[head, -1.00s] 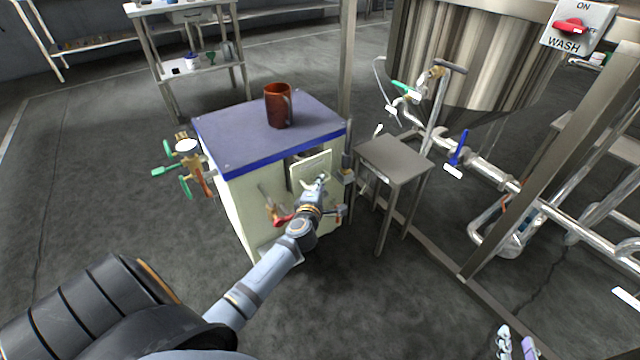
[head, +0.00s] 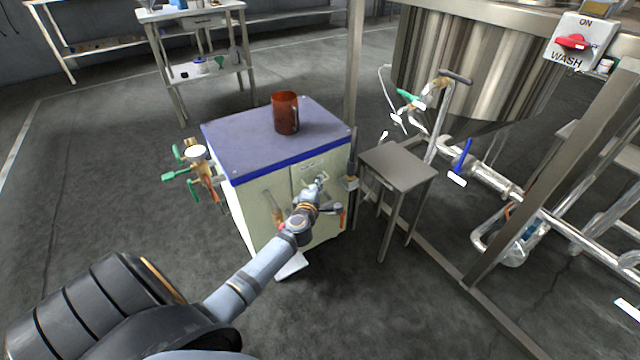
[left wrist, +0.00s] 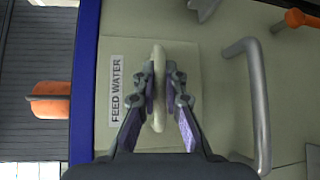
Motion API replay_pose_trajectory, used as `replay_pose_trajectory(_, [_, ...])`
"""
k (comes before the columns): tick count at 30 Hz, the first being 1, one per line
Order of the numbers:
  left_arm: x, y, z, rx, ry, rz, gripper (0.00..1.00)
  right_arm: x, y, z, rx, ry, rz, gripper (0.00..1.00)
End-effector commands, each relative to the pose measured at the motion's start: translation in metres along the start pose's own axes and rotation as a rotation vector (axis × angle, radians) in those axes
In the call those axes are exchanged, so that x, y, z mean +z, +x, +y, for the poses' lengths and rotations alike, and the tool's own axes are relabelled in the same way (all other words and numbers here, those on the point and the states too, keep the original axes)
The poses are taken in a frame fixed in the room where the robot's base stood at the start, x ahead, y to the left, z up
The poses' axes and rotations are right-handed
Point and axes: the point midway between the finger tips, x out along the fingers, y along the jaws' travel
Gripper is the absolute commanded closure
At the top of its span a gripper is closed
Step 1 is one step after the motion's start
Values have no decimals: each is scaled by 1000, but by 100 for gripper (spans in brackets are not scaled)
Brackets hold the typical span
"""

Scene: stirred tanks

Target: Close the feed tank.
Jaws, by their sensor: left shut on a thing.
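The feed tank (head: 232,146) is a cream box with a blue-edged top. Its front hatch (head: 306,170) sits about flush with the front face, with no dark gap visible around it. In the left wrist view a "FEED WATER" label (left wrist: 115,90) is beside a cream handle (left wrist: 159,70). My left gripper (head: 319,183) is at the hatch. In the left wrist view its fingers (left wrist: 160,85) are shut on this handle, one on each side. My right gripper is not in view.
A small steel stand (head: 399,168) is close on the right, before a big steel vessel (head: 465,60). A silver bar (left wrist: 257,100) is beside the gripper.

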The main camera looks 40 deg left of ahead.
Motion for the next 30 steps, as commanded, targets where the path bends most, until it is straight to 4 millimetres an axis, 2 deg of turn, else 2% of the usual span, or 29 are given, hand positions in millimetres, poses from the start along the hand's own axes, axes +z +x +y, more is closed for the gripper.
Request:
replay_pose_trajectory(7, [-2,2,4,7,5,5,100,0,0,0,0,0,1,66])
replay_pose_trajectory(8, [-2,2,4,7,5,6,86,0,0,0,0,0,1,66])
replay_pose_trajectory(12, [-2,2,4,7,5,5,67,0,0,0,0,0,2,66])
replay_pose_trajectory(23, [-1,-4,2,4,4,2,66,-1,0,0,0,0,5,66])
replay_pose_trajectory(26, [-1,-19,1,4,5,1,66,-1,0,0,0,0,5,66])
replay_pose_trajectory(30, [-1,-54,1,2,4,2,66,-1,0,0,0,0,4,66])
